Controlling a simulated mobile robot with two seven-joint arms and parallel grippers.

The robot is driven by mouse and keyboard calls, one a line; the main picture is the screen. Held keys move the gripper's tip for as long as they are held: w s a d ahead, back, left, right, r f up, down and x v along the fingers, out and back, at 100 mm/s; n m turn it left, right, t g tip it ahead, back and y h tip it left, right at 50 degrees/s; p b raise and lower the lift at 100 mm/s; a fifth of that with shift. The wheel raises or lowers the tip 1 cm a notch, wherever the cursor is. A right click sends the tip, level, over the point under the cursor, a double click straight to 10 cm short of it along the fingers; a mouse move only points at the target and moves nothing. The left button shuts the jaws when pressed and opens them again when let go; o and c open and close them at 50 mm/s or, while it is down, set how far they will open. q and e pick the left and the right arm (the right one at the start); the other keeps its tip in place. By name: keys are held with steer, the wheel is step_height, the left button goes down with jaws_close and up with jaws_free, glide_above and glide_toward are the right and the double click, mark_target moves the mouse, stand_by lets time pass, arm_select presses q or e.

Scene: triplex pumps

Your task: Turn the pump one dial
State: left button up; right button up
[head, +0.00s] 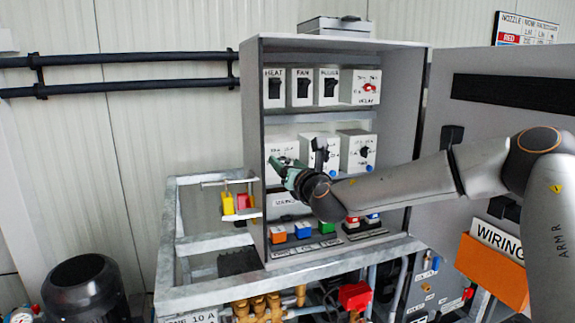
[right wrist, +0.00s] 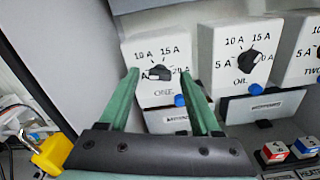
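In the right wrist view a white box at left carries a black dial knob (right wrist: 158,73) with amp marks around it; its label looks like ONE but is blurred. A second dial (right wrist: 247,60) is on the box to its right, and a third box labelled TWO is cut off at the edge. My right gripper (right wrist: 160,76) is open, its two green fingers either side of the left dial in the picture; I cannot tell if they touch it. In the head view my right gripper (head: 288,172) is in front of the leftmost middle-row box (head: 282,146). My left gripper is not in view.
The grey cabinet (head: 252,150) has side walls close to the gripper. Switch boxes (head: 301,87) fill the top shelf, and coloured blocks (head: 302,229) stand below. The open door (head: 440,140) is at right.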

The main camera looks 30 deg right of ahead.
jaws_close()
stand_by(0.4)
steer(key=m+b, duration=0.9)
steer(key=b, duration=0.1)
steer(key=shift+f+b, duration=0.1)
steer(key=shift+b, duration=0.25)
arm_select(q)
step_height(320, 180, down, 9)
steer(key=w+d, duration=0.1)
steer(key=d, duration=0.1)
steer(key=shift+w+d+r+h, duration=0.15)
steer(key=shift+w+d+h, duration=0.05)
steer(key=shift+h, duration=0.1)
arm_select(e)
steer(key=shift+m, duration=0.4)
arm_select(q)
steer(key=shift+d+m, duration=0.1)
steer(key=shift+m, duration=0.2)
